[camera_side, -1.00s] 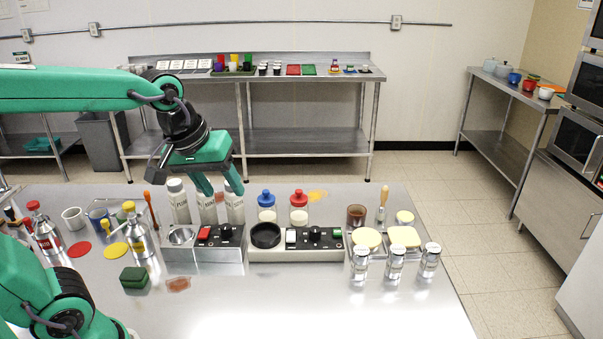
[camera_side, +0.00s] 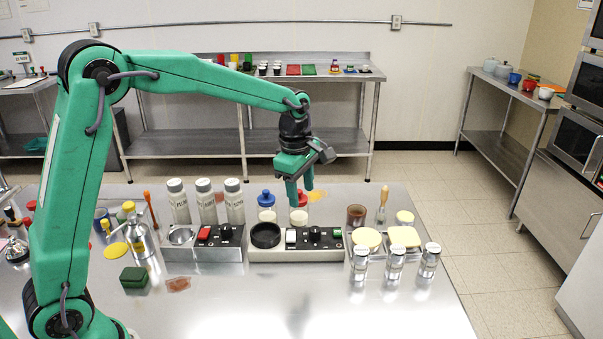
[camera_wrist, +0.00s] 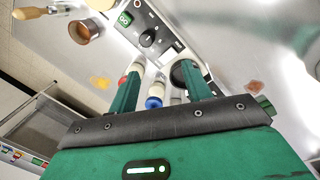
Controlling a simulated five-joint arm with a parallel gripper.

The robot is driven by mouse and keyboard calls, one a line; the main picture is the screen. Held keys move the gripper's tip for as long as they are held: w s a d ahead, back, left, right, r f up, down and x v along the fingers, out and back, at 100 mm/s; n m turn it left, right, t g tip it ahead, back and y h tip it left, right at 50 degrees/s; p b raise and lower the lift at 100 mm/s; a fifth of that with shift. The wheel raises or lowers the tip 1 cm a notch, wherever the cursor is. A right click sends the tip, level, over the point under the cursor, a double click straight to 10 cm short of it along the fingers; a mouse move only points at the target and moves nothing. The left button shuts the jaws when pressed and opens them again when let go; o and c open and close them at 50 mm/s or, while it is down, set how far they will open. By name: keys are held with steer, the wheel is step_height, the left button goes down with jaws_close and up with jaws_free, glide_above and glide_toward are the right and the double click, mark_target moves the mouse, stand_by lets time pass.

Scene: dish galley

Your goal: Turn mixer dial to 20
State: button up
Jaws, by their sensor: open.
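Two counter units carry black dials. The right unit (camera_side: 258,256) has a black ring (camera_side: 266,235), a light rocker switch, a black dial (camera_side: 314,234) and a green button. The left unit (camera_side: 206,254) has a metal bowl, a red switch and a black dial (camera_side: 226,232). I cannot read which is the mixer. My gripper (camera_side: 301,194) points down, open and empty, above and behind the right unit, near the red-capped bottle (camera_side: 299,216). The right unit's dial also shows in the wrist view (camera_wrist: 147,38), beyond the fingertips (camera_wrist: 161,68), with marks around it too small to read.
A blue-capped bottle (camera_side: 266,207) and several grey canisters (camera_side: 204,201) stand behind the units. A green sponge (camera_side: 134,277) lies front left.

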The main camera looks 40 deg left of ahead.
mark_target(315, 229)
steer(key=w+f+n, duration=0.1)
steer(key=f, duration=0.1)
steer(key=w+f+n, duration=0.1)
steer(key=w+f, duration=0.1)
steer(key=w+f+n+g, duration=0.1)
steer(key=n, duration=0.1)
steer(key=shift+w+d+f, duration=0.15)
steer(key=shift+d+f, duration=0.25)
steer(key=shift+f, duration=0.15)
steer(key=shift+w+a+f, duration=0.1)
steer(key=shift+f, duration=3.65)
steer(key=c, duration=1)
